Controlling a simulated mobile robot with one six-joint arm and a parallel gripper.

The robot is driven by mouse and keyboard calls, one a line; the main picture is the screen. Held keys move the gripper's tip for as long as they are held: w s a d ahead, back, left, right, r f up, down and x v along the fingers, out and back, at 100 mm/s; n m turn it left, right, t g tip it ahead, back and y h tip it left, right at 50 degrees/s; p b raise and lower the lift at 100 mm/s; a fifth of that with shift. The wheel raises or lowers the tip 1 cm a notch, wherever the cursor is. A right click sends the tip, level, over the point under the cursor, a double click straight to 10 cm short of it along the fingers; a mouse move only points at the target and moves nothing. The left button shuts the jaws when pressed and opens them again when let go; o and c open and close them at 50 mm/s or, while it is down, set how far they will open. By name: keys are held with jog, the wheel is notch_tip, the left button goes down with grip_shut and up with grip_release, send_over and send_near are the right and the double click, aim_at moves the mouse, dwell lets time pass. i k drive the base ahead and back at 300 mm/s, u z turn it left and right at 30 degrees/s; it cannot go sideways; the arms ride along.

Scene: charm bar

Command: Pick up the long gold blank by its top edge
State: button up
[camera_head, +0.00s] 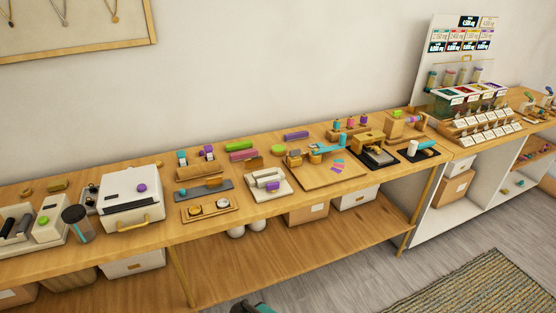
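I cannot single out the long gold blank for certain at this size. A small gold piece (213,183) sits by a flat dark grey strip (190,195) on the wooden counter (290,205). In front of it, a shallow wooden tray (187,222) holds a round gold piece (194,211) and a round silvery piece (223,204). Another gold-brown block (58,185) lies at the back left. My gripper is not clearly in view. Only a dark and teal part, perhaps of my arm, shows at the bottom edge, well below the counter.
A white case (130,212) with a gold handle and a dark cup (77,224) stand left of the tray. A white device (268,183) and a wooden board (315,178) with tools lie to its right. Boxes sit on the lower shelf.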

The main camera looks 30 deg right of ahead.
aim_at(257, 161)
jog(key=z, duration=0.65)
jog(key=k, duration=0.95)
jog(key=u, duration=0.05)
jog(key=i, duration=0.85)
jog(key=z, duration=0.05)
